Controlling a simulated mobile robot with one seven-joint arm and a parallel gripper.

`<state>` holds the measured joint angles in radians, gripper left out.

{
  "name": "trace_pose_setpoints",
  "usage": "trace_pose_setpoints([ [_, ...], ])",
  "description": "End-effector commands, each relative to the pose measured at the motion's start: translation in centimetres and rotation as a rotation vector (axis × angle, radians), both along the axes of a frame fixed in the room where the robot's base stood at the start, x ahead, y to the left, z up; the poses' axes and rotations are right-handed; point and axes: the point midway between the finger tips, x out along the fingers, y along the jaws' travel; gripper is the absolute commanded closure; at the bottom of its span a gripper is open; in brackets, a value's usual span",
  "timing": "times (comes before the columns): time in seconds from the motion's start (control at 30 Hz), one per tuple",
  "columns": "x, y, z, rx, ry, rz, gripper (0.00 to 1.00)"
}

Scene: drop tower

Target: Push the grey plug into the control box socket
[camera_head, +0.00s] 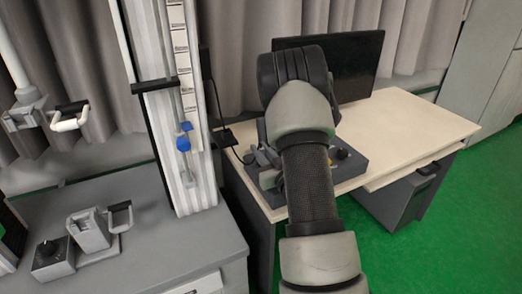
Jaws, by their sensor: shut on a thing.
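The control box (352,167) is a dark blue-grey box with a black knob on top, lying on the desk. My arm passes in front of it and covers much of it. My gripper (265,168) shows only in part, at the left end of the box, beside my arm. It is shut on the grey plug, which is mostly hidden. The socket is hidden too, so I cannot tell whether the plug touches it. A thin black cable (222,117) hangs down on the left towards my gripper.
The pale desk (425,130) is clear on the right. A black monitor (355,65) stands at the back. The tall drop tower (170,100), with a blue clamp (184,143), rises to the left. A grey bench (165,255) holds small devices. A dark computer case (400,200) stands under the desk.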

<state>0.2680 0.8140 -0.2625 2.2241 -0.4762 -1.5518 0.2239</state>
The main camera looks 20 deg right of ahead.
Motion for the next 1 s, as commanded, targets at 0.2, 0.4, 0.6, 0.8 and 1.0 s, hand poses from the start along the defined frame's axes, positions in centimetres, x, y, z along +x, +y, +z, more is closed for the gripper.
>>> trace_pose_setpoints([
  [0.2, 0.01, -0.02, -0.91, 0.0, -0.001, 0.0, 0.96],
  [0.4, 0.0, -0.02, -0.9, 0.0, 0.0, -0.001, 0.96],
  [0.6, 0.01, -0.03, -0.91, 0.0, 0.0, -0.001, 0.96],
  [0.8, 0.01, -0.04, -1.1, 0.0, -0.001, -0.001, 0.96],
  [1.0, 0.01, -0.06, -1.3, 0.0, -0.001, -0.001, 0.96],
])
